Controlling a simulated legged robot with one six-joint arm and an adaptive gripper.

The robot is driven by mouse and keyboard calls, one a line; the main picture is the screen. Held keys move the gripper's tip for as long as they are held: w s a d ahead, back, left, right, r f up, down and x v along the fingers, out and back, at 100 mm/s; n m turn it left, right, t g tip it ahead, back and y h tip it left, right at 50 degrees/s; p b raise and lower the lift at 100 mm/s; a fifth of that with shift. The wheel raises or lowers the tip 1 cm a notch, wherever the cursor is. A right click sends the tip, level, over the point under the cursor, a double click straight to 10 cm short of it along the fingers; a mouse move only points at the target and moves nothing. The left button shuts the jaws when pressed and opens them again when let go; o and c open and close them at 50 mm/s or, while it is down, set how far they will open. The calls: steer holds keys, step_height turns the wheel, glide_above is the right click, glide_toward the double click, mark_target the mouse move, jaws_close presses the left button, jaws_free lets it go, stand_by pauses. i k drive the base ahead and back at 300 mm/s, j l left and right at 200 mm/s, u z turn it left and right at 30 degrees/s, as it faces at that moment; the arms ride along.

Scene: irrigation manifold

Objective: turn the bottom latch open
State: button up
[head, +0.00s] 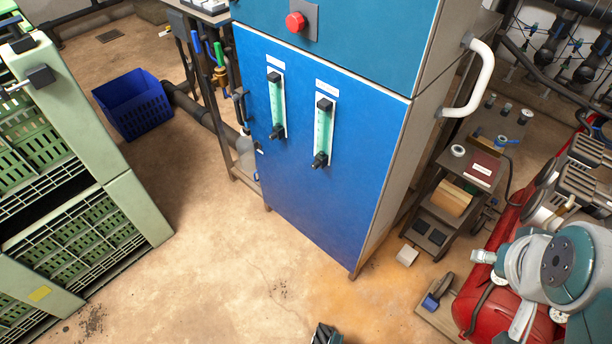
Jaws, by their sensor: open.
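A tall blue cabinet (300,215) stands in the middle of the head view. On its left door edge are a black handle-like latch (240,106) and, lower, a small black latch (259,149). The lower one is small and its exact setting cannot be told. What looks like the tip of my gripper (326,334) shows dark at the bottom edge, mostly cut off, open and touching nothing. It is well below and right of the latches, apart from the cabinet.
Green slatted crates (70,240) stand at left, a blue basket (134,103) behind. A small cart (445,205) and red tank (490,305) crowd the right. A white handle (480,80) juts from the cabinet's right side. The floor (215,250) before the cabinet is clear.

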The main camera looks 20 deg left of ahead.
mark_target(256, 144)
steer(key=u, duration=1.45)
steer(key=i+j+u, duration=0.35)
steer(key=i, duration=0.6)
steer(key=i+l+u, duration=0.15)
steer(key=i+u, duration=0.2)
steer(key=i, duration=0.55)
